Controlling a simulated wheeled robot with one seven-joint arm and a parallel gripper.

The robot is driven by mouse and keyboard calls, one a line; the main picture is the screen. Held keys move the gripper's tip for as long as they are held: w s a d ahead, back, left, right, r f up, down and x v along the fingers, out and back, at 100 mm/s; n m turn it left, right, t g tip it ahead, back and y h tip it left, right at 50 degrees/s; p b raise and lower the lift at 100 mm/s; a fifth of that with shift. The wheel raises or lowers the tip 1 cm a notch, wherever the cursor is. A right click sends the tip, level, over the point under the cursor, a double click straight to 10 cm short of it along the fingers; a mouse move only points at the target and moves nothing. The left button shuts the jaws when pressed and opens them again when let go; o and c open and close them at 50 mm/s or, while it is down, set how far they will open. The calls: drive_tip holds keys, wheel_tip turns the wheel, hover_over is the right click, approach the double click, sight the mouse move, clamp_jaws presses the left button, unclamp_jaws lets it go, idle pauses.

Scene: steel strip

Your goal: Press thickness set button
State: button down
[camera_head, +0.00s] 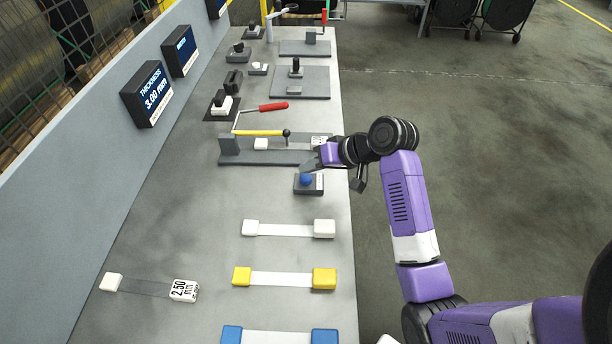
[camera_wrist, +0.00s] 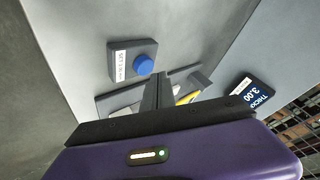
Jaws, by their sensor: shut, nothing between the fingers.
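The blue round button (camera_head: 306,180) sits on a small dark grey box (camera_head: 312,190) near the right edge of the bench. In the wrist view the blue button (camera_wrist: 143,65) shows on its box beside a white label starting with "SET"; the rest is too small to read surely. My gripper (camera_head: 308,165) is shut and empty, just beyond the button in the head view. In the wrist view the shut fingers (camera_wrist: 158,88) point just beside the button, apart from it in the picture. The thickness display (camera_head: 152,94) reads 3.00 mm.
A fixture with a yellow-handled lever (camera_head: 260,132) and a red-handled lever (camera_head: 272,107) stands close behind the button. White, yellow and blue end-block strips lie in front. A block marked 2.50 mm (camera_head: 184,290) lies front left. The bench left of the button is clear.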

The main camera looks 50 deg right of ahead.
sight(309, 177)
drive_tip(key=shift+r+p, duration=2.45)
drive_tip(key=shift+r, duration=0.05)
drive_tip(key=shift+w+d+r, duration=0.15)
drive_tip(key=shift+w+d, duration=0.05)
drive_tip(key=w+d+r+m+t+h, duration=0.1)
drive_tip(key=w+d+r+t+h, duration=0.15)
drive_tip(key=d+r, duration=0.2)
drive_tip(key=s+a+f+n+t+b, duration=0.1)
drive_tip(key=s+a+f+n+b, duration=0.1)
drive_tip(key=s+a, duration=1.1)
drive_tip(key=s+a+f+n+t+b, duration=0.2)
drive_tip(key=s+a+n, duration=0.3)
drive_tip(key=s+a, duration=0.9)
drive_tip(key=s+b, duration=0.1)
drive_tip(key=s, duration=0.5)
drive_tip(key=shift+s+a, duration=0.2)
drive_tip(key=shift+a, duration=0.1)
